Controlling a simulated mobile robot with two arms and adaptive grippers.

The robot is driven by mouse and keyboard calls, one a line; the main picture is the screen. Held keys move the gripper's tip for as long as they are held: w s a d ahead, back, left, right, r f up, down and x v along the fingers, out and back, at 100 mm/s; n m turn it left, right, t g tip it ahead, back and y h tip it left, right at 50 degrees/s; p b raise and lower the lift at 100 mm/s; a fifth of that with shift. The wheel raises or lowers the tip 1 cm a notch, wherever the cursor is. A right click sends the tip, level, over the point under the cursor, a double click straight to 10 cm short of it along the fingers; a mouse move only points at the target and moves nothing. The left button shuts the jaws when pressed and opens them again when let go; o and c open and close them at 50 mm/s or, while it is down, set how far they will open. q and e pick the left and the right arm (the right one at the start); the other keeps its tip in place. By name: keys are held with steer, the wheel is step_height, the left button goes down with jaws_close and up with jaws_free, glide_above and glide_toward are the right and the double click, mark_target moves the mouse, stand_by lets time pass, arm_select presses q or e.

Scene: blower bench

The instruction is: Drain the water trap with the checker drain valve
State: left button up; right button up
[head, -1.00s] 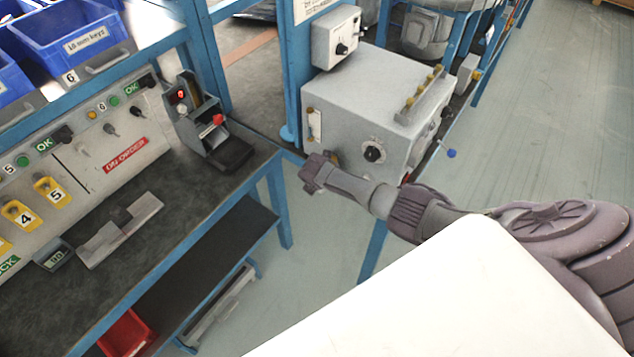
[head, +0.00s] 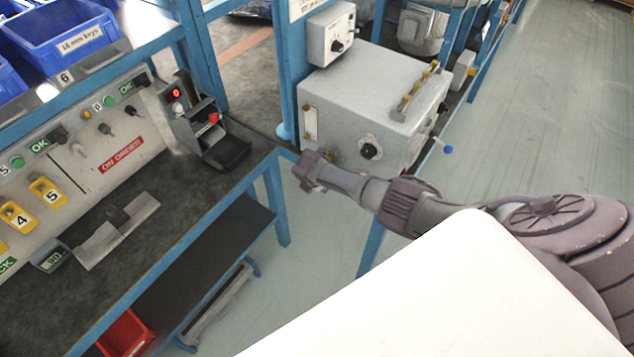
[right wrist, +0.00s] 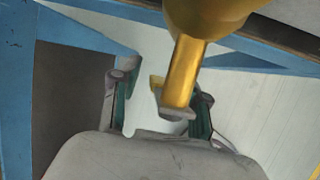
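The checker is a grey box (head: 375,100) with a black dial (head: 370,149) on its front, at upper centre in the head view. A small brass fitting (head: 308,125) shows on the front's left edge. In the right wrist view a brass drain valve (right wrist: 185,72) hangs below a wider brass body (right wrist: 212,14). A small yellow and grey piece (right wrist: 172,108) is at its lower end. My right gripper (right wrist: 160,93) is open, with the valve's lower end between its fingers, nearer the right finger. In the head view the gripper (head: 310,169) is low before the checker. My left gripper is not in view.
A workbench (head: 200,205) with a sloped panel and a small black device (head: 205,125) stands at left. Blue posts and rails (right wrist: 85,32) run close to the right gripper. Open floor lies at right.

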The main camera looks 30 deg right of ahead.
steer(key=shift+r, duration=0.15)
steer(key=v, duration=1.1)
steer(key=shift+s+a+r, duration=0.15)
steer(key=shift+s+r, duration=0.05)
steer(key=shift+r, duration=0.15)
steer(key=s+a+f+m+y+b, duration=0.1)
steer(key=s+f+m, duration=0.3)
steer(key=f, duration=0.5)
steer(key=s+f+m+g+b, duration=0.1)
steer(key=s+f+m, duration=0.2)
steer(key=s+f, duration=0.45)
steer(key=s+a+f+m+y+b, duration=0.1)
steer(key=s+f+m, duration=0.3)
steer(key=f, duration=0.6)
steer(key=s+a+f+m, duration=0.1)
steer(key=s+f+m, duration=0.2)
steer(key=s, duration=0.7)
steer(key=s+a+f+m+g+y+b, duration=0.1)
steer(key=s+a+f+m, duration=0.1)
steer(key=s+f, duration=0.4)
steer(key=s+a+f+m, duration=0.2)
steer(key=s+f+m, duration=0.1)
steer(key=s, duration=1.2)
steer(key=shift+s+f+m+b, duration=0.35)
steer(key=shift+f+m, duration=0.05)
steer(key=shift+f, duration=0.35)
